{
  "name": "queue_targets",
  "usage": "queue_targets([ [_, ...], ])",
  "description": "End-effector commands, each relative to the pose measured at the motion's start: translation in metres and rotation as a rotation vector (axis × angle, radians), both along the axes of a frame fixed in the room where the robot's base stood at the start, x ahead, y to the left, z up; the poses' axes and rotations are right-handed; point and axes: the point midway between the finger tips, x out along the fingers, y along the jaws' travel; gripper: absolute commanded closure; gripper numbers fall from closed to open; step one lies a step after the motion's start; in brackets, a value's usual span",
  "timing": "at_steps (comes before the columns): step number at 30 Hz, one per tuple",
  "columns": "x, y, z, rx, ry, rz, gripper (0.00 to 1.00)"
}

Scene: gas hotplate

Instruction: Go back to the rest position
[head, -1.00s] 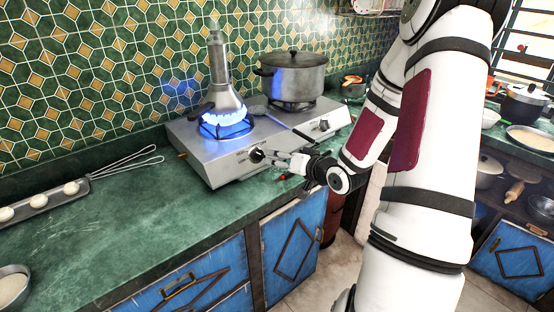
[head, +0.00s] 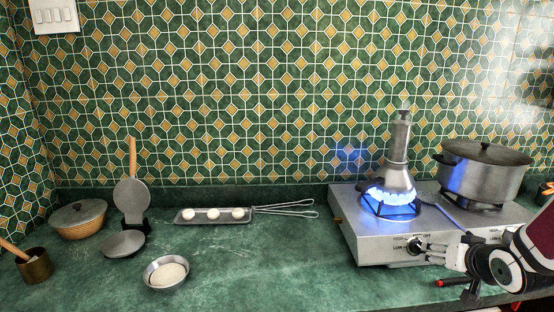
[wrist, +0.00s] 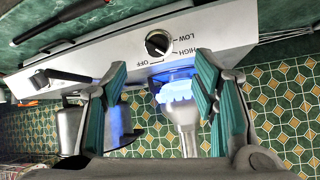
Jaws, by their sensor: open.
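My gripper (head: 428,252) is at the front of the silver gas hotplate (head: 352,238), its fingertips close to the left control knob (head: 415,245). In the wrist view, my gripper (wrist: 161,72) has its two teal-padded fingers spread wide with nothing between them. The black knob (wrist: 158,43) shows just beyond the fingertips, between the words LOW, HIGH and OFF. The flame also shows in the wrist view (wrist: 175,92). Whether a finger touches the knob cannot be told.
A large lidded pot (head: 484,174) stands on the right burner. Left on the green counter (head: 290,255) are a tray with dough balls (head: 184,217), a bowl of flour (head: 166,274), an open round press (head: 131,197) and a lidded basket (head: 78,222). The counter between bowl and hotplate is clear.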

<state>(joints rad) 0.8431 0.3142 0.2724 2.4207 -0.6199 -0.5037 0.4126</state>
Motion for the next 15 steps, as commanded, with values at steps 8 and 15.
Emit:
queue_targets([
  [8, -0.039, 0.044, 0.062, -0.187, 0.197, 0.007, 0.46],
  [15, -0.097, 0.095, 0.106, -0.231, 0.326, 0.028, 0.46],
])
